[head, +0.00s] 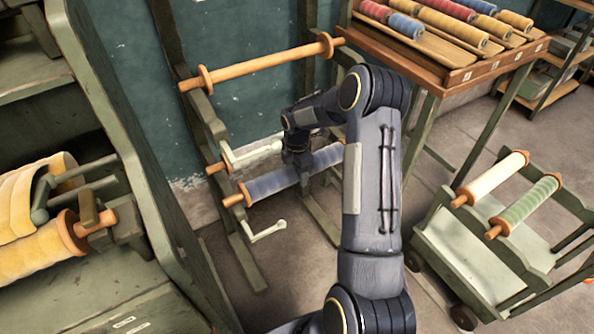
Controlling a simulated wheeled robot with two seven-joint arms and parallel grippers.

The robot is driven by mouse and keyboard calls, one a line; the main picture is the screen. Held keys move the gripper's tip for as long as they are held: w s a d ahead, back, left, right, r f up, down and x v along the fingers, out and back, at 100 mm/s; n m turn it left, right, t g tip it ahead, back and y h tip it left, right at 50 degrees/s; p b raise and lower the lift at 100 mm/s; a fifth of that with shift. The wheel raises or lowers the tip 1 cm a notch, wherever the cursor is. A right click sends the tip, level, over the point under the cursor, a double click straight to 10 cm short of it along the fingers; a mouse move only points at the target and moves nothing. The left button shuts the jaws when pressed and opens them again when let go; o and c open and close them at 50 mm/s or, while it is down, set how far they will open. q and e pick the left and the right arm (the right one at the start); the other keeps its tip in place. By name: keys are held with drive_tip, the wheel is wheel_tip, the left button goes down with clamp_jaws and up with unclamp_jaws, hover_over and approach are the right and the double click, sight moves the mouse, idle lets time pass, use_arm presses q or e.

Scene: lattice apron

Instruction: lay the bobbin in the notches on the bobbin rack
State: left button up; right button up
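The bobbin rack (204,115) is a green frame with sloping posts and pale hooked arms, in the middle left of the head view. A blue wound bobbin (272,184) with orange ends lies across its lower part. Its left end is close to the left post; whether it sits in notches I cannot tell. My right gripper (301,168) is at the middle of the blue bobbin, reaching down from above. Its fingertips are largely hidden, so its grip is unclear. A bare orange bobbin (265,62) spans the rack's top. My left gripper is out of view.
A green machine frame (115,110) with a yellow roll (35,250) stands at left. A wooden shelf (440,75) of colored bobbins is at upper right. A green cart (470,265) holds a cream bobbin (490,180) and a green bobbin (525,205).

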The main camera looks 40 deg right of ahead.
drive_tip(key=o, duration=0.4)
wheel_tip(320, 180, up, 8)
drive_tip(key=shift+f+p, duration=0.1)
drive_tip(key=shift+p, duration=0.45)
drive_tip(key=shift+s, duration=0.1)
